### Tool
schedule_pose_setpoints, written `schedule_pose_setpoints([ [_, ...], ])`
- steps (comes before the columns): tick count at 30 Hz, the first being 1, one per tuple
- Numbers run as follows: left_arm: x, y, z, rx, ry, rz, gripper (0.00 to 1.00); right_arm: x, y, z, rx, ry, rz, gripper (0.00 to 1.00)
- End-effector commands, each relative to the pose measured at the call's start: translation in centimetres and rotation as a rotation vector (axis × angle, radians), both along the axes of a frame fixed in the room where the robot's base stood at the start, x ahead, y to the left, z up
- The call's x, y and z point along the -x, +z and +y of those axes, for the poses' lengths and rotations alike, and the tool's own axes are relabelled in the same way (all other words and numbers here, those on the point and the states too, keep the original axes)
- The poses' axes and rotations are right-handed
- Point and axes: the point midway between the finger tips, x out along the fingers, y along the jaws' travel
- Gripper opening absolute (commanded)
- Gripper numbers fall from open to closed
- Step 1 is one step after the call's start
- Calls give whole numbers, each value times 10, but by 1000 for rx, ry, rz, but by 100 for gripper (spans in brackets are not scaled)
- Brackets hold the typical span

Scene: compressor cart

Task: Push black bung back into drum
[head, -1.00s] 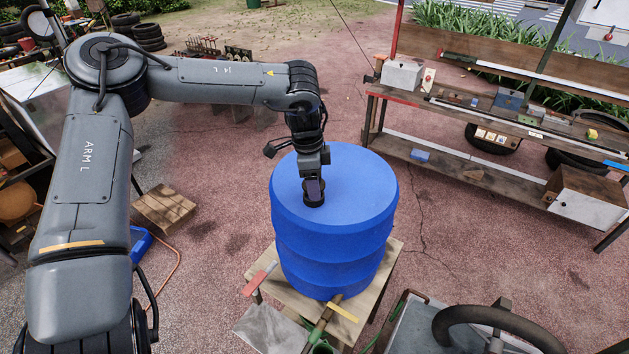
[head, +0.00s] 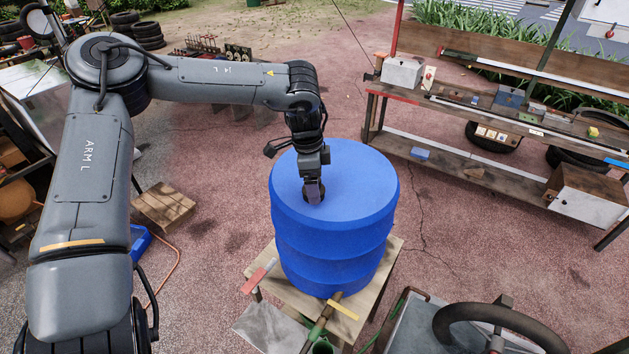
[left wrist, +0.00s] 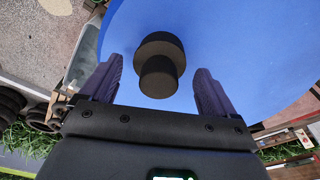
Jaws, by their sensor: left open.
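The blue drum (head: 350,185) stands upright in the middle of the head view. The black bung (head: 316,197) is at the drum's top, mostly hidden by my left gripper (head: 314,190), which points down over it. In the left wrist view the bung (left wrist: 160,62) shows as a wide black disc with a narrower round knob, against the blue drum top (left wrist: 225,35). My left gripper (left wrist: 155,85) is open, with one finger on each side of the bung and a gap to each. How deep the bung sits cannot be told. My right gripper is not in view.
The drum stands on a wooden-topped cart (head: 262,262) with a red-handled lever (head: 258,278) at its front left. A black steering wheel (head: 500,320) is at the lower right. A workbench (head: 500,120) stands at the right. The drum top around the bung is clear.

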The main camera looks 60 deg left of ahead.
Motion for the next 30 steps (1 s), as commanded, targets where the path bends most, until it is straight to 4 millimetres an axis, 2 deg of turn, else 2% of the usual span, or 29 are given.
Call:
schedule_pose_setpoints([
  [7,1,18,1,-2,-1,-3,90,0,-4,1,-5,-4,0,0],
  [21,9,92,6,-2,1,-1,90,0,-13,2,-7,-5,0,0],
  [30,11,107,7,-1,0,-1,90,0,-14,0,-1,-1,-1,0],
])
